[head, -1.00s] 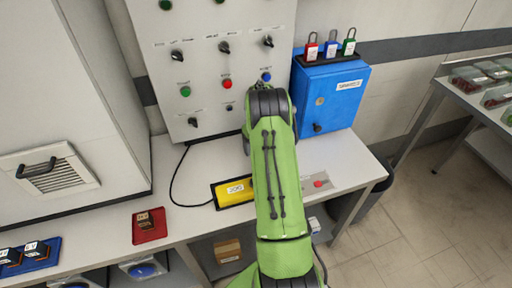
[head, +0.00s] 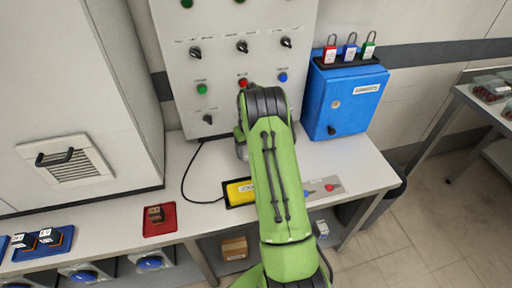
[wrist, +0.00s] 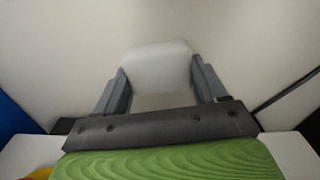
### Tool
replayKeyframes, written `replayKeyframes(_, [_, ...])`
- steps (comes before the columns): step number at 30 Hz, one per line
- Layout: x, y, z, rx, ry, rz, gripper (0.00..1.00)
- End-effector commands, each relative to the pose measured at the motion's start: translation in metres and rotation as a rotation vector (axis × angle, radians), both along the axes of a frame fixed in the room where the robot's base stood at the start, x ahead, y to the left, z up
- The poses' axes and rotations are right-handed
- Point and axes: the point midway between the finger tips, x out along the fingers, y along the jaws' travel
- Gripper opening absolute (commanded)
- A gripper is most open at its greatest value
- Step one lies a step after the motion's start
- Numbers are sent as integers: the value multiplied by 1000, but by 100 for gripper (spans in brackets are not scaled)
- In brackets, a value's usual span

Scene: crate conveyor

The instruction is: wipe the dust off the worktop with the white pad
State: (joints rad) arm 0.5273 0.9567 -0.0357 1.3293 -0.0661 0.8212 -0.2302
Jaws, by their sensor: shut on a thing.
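The white pad (wrist: 158,62) shows in the wrist view between the two grey fingers of my gripper (wrist: 160,85), which is shut on it. In the head view my green arm reaches over the grey-white worktop (head: 335,158) towards the control panel, and the arm hides the gripper and pad. Whether the pad touches the worktop cannot be told. I cannot make out dust on the visible part of the worktop.
A control panel (head: 225,130) with knobs and buttons stands behind the worktop. A blue box (head: 345,105) with padlocks on top is at right. A yellow case (head: 240,192), a red tray (head: 160,228) and a black cable (head: 184,185) lie on the worktop.

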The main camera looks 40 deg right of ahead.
Motion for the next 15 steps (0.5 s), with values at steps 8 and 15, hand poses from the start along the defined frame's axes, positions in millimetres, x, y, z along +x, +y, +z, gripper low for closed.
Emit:
replayKeyframes(8, [8,17,-2,-2,1,0,47])
replayKeyframes(15, [17,30,-3,-1,0,-2,47])
